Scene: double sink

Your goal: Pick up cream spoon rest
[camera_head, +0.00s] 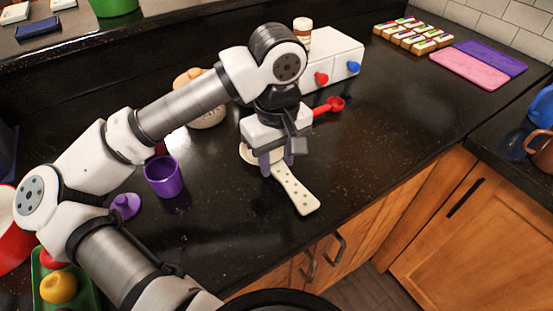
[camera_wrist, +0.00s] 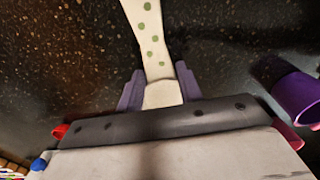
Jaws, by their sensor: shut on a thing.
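The cream spoon rest (camera_head: 295,189) has a long handle with green dots and a rounded bowl end. In the head view it reaches out from under my gripper (camera_head: 277,160) toward the counter's front edge. My gripper points down and is shut on it near where the handle meets the bowl. In the wrist view the dotted handle (camera_wrist: 150,40) runs up from between the two purple-grey fingers of my gripper (camera_wrist: 158,92). The bowl end is partly hidden by my gripper. I cannot tell whether the spoon rest touches the counter.
A purple cup (camera_head: 164,177) and a small purple object (camera_head: 126,205) stand left of my gripper. A red spoon (camera_head: 330,106) lies behind it, near a white box (camera_head: 335,60) with red and blue knobs. A cream jar (camera_head: 207,112) is partly behind my arm. The counter (camera_head: 400,130) at right is clear.

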